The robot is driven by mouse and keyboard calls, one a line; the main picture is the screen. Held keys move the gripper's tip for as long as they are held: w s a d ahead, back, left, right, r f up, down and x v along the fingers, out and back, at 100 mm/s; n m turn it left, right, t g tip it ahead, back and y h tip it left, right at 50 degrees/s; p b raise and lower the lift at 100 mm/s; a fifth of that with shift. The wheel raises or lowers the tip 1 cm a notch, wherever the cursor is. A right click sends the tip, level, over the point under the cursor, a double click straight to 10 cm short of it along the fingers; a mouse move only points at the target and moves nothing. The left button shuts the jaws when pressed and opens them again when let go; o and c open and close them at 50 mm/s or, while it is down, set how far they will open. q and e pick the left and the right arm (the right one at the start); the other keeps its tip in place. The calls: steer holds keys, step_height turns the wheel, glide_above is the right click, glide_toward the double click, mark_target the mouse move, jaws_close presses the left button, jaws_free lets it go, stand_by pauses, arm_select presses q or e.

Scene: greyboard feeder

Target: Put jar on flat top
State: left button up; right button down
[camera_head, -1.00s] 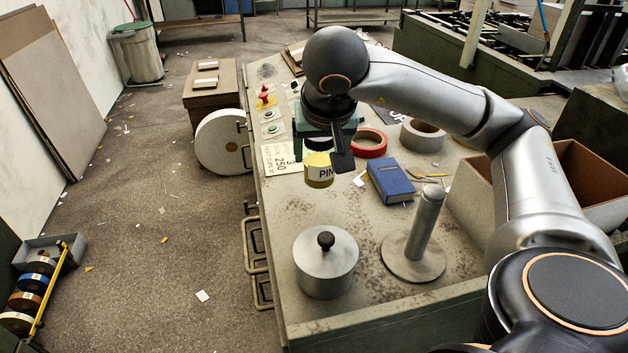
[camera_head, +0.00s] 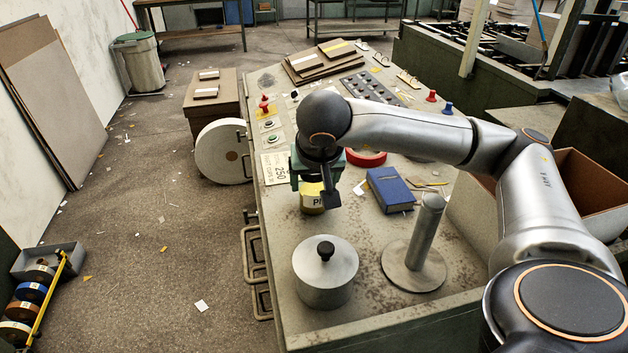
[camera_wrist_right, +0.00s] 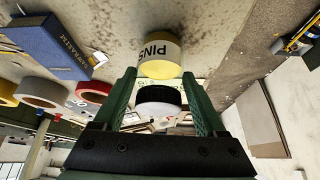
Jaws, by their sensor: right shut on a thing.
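The jar (camera_head: 311,198) is yellow with a white label reading "PINS". It hangs under my right gripper (camera_head: 318,182) in the head view, over the flat top (camera_head: 275,210) of the grey-green console. In the right wrist view the jar (camera_wrist_right: 160,58) has a black lid between the green fingers of my right gripper (camera_wrist_right: 160,84), which is shut on it. The arm and gripper hide part of the jar in the head view, and I cannot tell whether its base touches the surface. My left gripper is not in view.
A lidded metal pot (camera_head: 325,278) and a metal post on a round base (camera_head: 425,240) stand near the front. A blue book (camera_head: 390,190) lies right of the jar, with a red tape roll (camera_head: 367,158) behind. Bare surface lies between jar and pot.

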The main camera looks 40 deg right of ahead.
jaws_free()
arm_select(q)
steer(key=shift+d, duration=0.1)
arm_select(e)
steer(key=shift+r+p, duration=0.2)
steer(key=shift+p, duration=0.2)
arm_select(q)
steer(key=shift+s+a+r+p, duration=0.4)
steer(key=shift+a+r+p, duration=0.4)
steer(key=shift+p, duration=0.3)
arm_select(e)
steer(key=v, duration=1.2)
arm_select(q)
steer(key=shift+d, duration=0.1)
arm_select(e)
steer(key=shift+f, duration=0.1)
